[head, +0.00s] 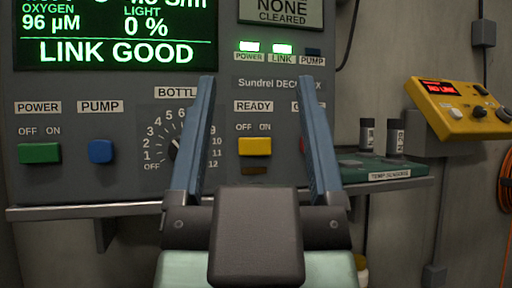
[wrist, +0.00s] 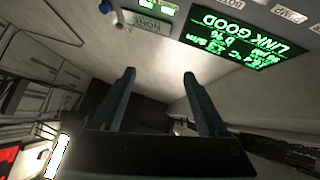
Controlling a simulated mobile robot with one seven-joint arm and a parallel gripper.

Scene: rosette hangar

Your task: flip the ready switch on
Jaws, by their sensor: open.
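The ready switch (head: 254,146) is a yellow block on the grey panel, under the READY label and its OFF and ON marks. A dark slot shows just below it. I cannot tell which way it is set. My gripper (head: 258,80) is open and empty in the head view, its two blue fingers pointing up toward the panel. The ready switch appears between the fingers in that view, with no contact visible. In the wrist view, my gripper (wrist: 159,72) is also open, with nothing between its fingers. The ready switch cannot be made out there.
Left of READY are a dial (head: 176,143), a blue pump switch (head: 101,151) and a green power switch (head: 40,153). A shelf (head: 90,208) juts out below. A yellow box (head: 459,108) hangs at right.

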